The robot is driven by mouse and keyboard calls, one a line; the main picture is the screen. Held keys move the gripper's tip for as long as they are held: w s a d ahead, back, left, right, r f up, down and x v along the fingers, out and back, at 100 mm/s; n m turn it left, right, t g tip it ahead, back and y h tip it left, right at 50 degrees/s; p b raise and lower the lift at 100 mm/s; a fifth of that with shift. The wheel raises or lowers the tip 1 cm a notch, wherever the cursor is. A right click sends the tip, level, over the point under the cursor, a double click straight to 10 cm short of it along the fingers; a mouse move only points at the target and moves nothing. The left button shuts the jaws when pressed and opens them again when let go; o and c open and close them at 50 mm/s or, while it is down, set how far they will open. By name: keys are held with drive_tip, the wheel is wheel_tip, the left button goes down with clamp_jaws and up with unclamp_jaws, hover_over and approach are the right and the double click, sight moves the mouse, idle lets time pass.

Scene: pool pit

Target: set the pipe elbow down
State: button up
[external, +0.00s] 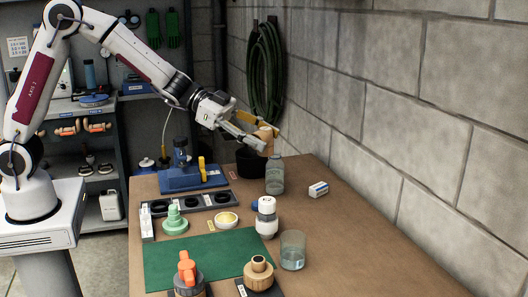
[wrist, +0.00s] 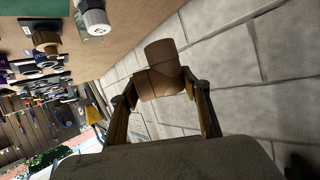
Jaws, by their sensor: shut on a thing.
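The pipe elbow (external: 266,133) is a tan-brown bent piece held in the air above the far part of the brown table. It also shows in the wrist view (wrist: 162,68) as two angled sections meeting at a bend. My gripper (external: 257,137) is shut on it, with one finger on each side; the fingers show in the wrist view (wrist: 161,90). The elbow is well clear of the tabletop in the external view. Part of it is hidden by the fingers.
A clear bottle (external: 275,177) stands just below the gripper in the external view. A black pot (external: 250,162), blue vise-like tool (external: 190,180), white-capped jar (external: 266,218) and glass (external: 292,250) stand around. A green mat (external: 215,260) lies in front.

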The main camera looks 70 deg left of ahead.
drive_tip(key=s+a+f+n+t+y, duration=0.1)
drive_tip(key=a+f+n+y, duration=0.1)
drive_tip(key=a, duration=0.4)
drive_tip(key=s+a+f+n+t+y, duration=0.1)
drive_tip(key=s+a+f+n+y, duration=0.1)
drive_tip(key=a+n+y, duration=0.1)
drive_tip(key=s+a+f+n+t+y, duration=0.1)
drive_tip(key=a+f+n+y, duration=0.1)
drive_tip(key=a, duration=0.6)
drive_tip(key=shift+s+a+n+y, duration=0.35)
drive_tip(key=shift+n+y, duration=0.25)
drive_tip(key=shift+y, duration=0.4)
drive_tip(key=shift+f, duration=0.1)
drive_tip(key=shift+w+r+m+h, duration=1.15)
drive_tip(key=shift+w+r+h, duration=0.2)
drive_tip(key=shift+w, duration=3.3)
drive_tip(key=shift+w+r+m+h, duration=1.15)
drive_tip(key=shift+w+r+h, duration=0.2)
drive_tip(key=shift+w, duration=3.25)
drive_tip(key=w+a+f+m+g+h, duration=0.2)
drive_tip(key=w+a+f, duration=0.3)
drive_tip(key=a, duration=0.3)
drive_tip(key=shift+w+f, duration=0.2)
drive_tip(key=shift+f, duration=0.2)
